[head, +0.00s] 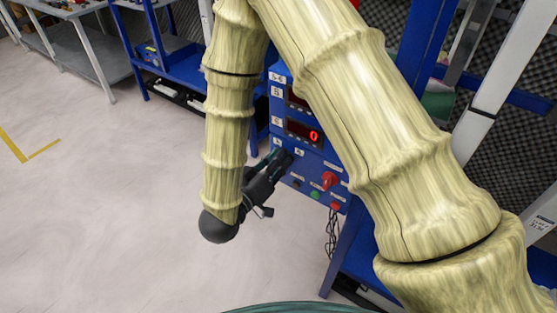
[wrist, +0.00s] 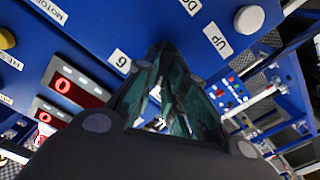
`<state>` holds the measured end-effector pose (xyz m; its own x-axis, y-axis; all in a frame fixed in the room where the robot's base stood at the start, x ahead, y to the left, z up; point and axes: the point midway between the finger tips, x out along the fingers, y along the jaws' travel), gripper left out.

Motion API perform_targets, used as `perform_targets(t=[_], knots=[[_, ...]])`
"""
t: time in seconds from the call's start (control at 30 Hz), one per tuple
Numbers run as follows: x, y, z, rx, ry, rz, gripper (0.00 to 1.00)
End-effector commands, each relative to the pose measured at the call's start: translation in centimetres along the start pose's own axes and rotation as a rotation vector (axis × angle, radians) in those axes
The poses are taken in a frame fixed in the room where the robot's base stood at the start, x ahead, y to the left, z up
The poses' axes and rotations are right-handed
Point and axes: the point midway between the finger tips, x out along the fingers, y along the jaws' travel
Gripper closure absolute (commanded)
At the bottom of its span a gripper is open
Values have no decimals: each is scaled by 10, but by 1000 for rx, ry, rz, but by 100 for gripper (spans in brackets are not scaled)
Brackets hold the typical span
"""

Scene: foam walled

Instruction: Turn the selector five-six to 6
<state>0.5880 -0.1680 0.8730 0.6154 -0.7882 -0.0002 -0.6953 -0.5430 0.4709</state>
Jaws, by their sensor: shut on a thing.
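The blue control panel (head: 309,167) stands in the middle of the head view, partly covered by my arm. My gripper (head: 284,157) reaches its left part from the left. In the wrist view the dark green fingers of my gripper (wrist: 172,52) close together at the panel face, beside a white label reading 6 (wrist: 119,61). They are shut on the selector five-six, which the fingertips hide, so its pointer direction cannot be told.
A red display (head: 304,133) on the panel shows 0. A red knob (head: 330,180), a green button (head: 315,194) and a red button (head: 336,206) sit to the right of my gripper.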

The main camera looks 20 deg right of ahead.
Motion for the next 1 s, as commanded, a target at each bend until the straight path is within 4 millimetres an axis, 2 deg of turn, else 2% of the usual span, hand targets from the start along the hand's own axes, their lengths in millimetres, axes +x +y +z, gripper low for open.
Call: perform_targets(t=[0.27, 1.0], knots=[[0, 2, 1, 158, 0, -1, 100], [0, 8, 6, 818, 1, 0, 100]])
